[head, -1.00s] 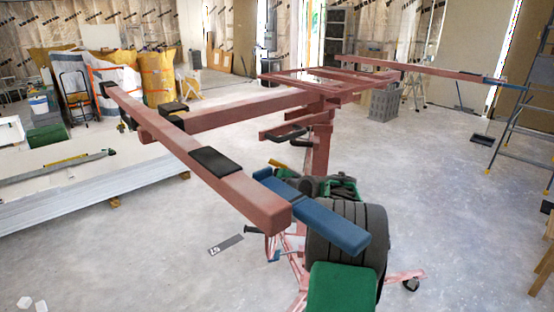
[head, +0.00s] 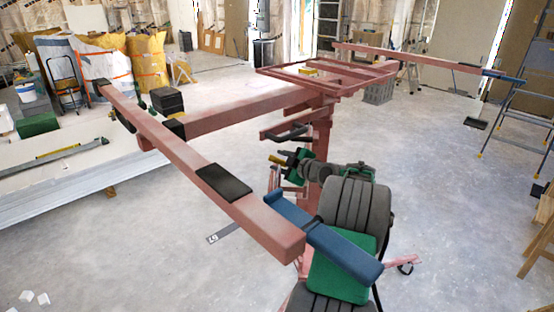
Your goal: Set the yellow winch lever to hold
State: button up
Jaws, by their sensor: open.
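The panel lift (head: 322,145) stands in front of me, with a red mast and long red beams. My gripper (head: 281,160) is small in the head view, at the end of my green and grey arm. It is beside the mast on its left, below a black handle (head: 287,133), and is open. A small yellow piece shows at the gripper's end; I cannot tell whether it is part of the gripper or the winch lever. I cannot make out the winch or its lever setting. The near red beam and blue pad cover the lower mast area.
The long red beam (head: 165,140) with black pads crosses close in front. The blue pad (head: 335,245) lies across my arm's view. A ladder (head: 510,115) and wooden frame (head: 541,235) stand right. White boards (head: 60,190) lie left.

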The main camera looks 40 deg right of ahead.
jog(key=shift+w+a, duration=0.25)
jog(key=shift+a, duration=0.05)
jog(key=shift+c, duration=1.1)
grip_shut()
jog(key=shift+d+f, duration=0.1)
